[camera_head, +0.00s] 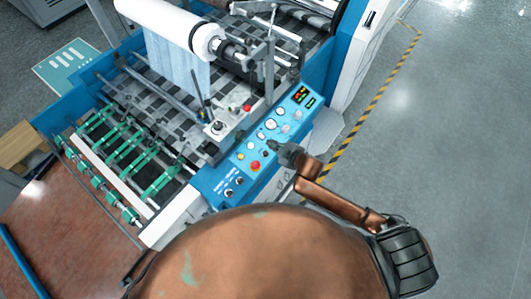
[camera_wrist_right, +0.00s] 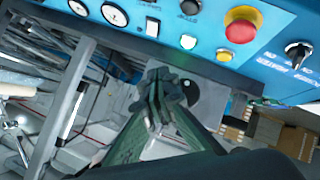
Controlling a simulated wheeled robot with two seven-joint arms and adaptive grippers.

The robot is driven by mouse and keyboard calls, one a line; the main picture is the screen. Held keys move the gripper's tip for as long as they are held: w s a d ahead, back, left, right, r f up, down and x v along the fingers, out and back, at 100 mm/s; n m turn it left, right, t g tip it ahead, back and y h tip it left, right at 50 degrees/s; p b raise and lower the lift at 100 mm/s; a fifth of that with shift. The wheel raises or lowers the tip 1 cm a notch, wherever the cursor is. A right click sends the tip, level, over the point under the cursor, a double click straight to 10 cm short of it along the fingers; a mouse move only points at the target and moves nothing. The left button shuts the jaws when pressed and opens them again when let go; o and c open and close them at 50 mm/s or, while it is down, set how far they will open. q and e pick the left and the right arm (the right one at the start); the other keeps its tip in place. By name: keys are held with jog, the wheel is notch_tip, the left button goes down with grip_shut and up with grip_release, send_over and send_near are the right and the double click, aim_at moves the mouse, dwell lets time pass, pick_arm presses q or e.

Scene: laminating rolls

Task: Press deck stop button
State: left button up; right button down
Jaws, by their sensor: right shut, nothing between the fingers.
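The blue control panel (camera_head: 225,182) carries a red button (camera_head: 255,166) near its lower end; it also shows in the wrist view as a red mushroom button with a yellow collar (camera_wrist_right: 243,24). A black button (camera_wrist_right: 190,7) and a white one (camera_wrist_right: 187,42) sit left of it there. I cannot read which is labelled deck stop. My right gripper (camera_head: 274,146) is shut and empty, over the panel's right edge in the head view. Its closed fingers (camera_wrist_right: 158,84) point below the buttons in the wrist view, apart from the red button. My left gripper is out of view.
Round gauges (camera_head: 271,124) and a red display (camera_head: 301,93) sit further up the panel. A second red knob (camera_head: 247,108) is on the machine deck. A white film roll (camera_head: 170,22) and green-fingered rollers (camera_head: 128,150) lie left. Open floor (camera_head: 440,130) is right.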

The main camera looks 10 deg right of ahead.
jog(key=b, duration=0.8)
send_over(265, 153)
jog(key=s+d, duration=0.1)
jog(key=s, duration=0.1)
notch_tip(265, 153, down, 7)
jog(key=shift+w+d+f, duration=0.1)
jog(key=shift+w+f, duration=0.05)
jog(key=shift+f, duration=0.05)
jog(key=shift+w+f+b, duration=0.15)
jog(key=shift+f+b, duration=0.15)
jog(key=shift+f, duration=0.7)
jog(key=shift+w+a+f, duration=0.1)
jog(key=shift+a+f, duration=0.1)
jog(key=shift+f, duration=0.2)
dwell(0.7)
dwell(0.3)
jog(key=shift+d+r+p, duration=0.15)
jog(key=shift+r+p, duration=0.7)
